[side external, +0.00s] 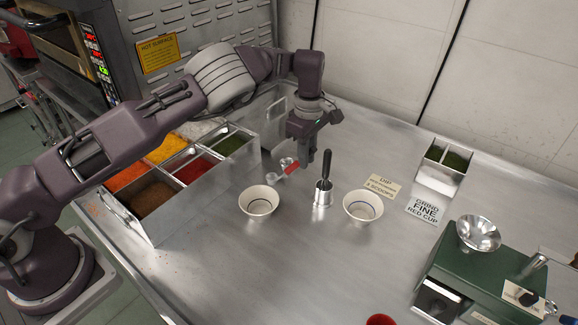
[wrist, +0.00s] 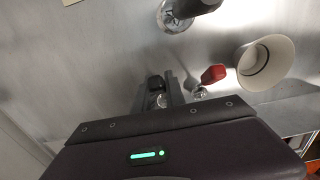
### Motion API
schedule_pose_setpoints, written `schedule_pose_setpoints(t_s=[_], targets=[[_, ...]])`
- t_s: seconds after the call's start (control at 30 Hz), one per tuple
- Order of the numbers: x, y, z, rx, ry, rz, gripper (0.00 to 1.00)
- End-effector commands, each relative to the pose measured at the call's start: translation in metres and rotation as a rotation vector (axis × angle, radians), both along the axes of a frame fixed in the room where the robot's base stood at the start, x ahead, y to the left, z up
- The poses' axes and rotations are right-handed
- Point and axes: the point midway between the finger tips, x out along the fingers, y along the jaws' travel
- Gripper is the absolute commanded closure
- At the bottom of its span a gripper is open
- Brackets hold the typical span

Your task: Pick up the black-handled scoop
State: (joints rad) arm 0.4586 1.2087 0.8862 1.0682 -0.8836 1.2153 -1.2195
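The black-handled scoop (side external: 327,165) stands upright in a small metal cup (side external: 322,198), handle up; its bowl is hidden inside the cup. In the wrist view the dark handle (wrist: 205,5) and the cup (wrist: 174,20) show at the top edge, partly cut off. My gripper (side external: 307,160) points down, just left of the handle and apart from it in the side view. In the wrist view my gripper (wrist: 165,85) shows a gap between its dark fingers, with no object clearly held.
A red-handled scoop (side external: 289,169) lies close below my gripper. White bowls stand left (side external: 258,202) and right (side external: 363,206) of the cup. Spice bins (side external: 152,226) are at left. A green grinder (side external: 480,270) and small bin (side external: 441,170) are at right.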

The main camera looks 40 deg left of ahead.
Motion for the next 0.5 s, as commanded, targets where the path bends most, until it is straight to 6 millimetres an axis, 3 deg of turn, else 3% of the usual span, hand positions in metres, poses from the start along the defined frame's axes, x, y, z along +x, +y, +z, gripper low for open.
schedule_pose_setpoints(t_s=[0.33,0.5], targets=[[0.001,0.000,0.006,-0.001,-0.002,0.000,1.00],[0.001,0.000,0.046,-0.002,-0.006,-0.001,1.00]])
